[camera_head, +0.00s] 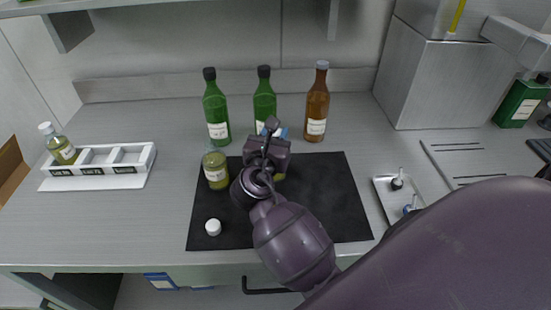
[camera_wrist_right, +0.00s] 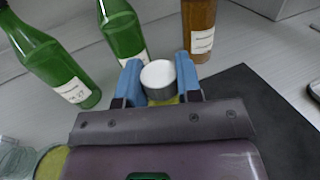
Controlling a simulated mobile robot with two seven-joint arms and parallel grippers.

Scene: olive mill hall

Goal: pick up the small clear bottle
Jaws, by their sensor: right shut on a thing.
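My right gripper (camera_head: 271,133) reaches over the black mat. In the right wrist view its two blue fingers (camera_wrist_right: 159,72) are closed on either side of the white cap (camera_wrist_right: 157,75) of a small bottle. A bit of yellow-green shows below the cap; the gripper hides most of this bottle. In the head view only a yellowish patch (camera_head: 279,176) shows beneath the gripper. Another small clear bottle (camera_head: 62,149) with a white cap and yellow-green contents stands in the white rack at left. My left gripper is not in view.
Two green bottles (camera_head: 216,112) and a brown bottle (camera_head: 316,108) stand behind the black mat (camera_head: 335,200). A yellow-green jar (camera_head: 215,170) and a loose white cap (camera_head: 213,227) are on its left part. The white rack (camera_head: 120,182) has empty slots. A small tray (camera_head: 384,196) lies at right.

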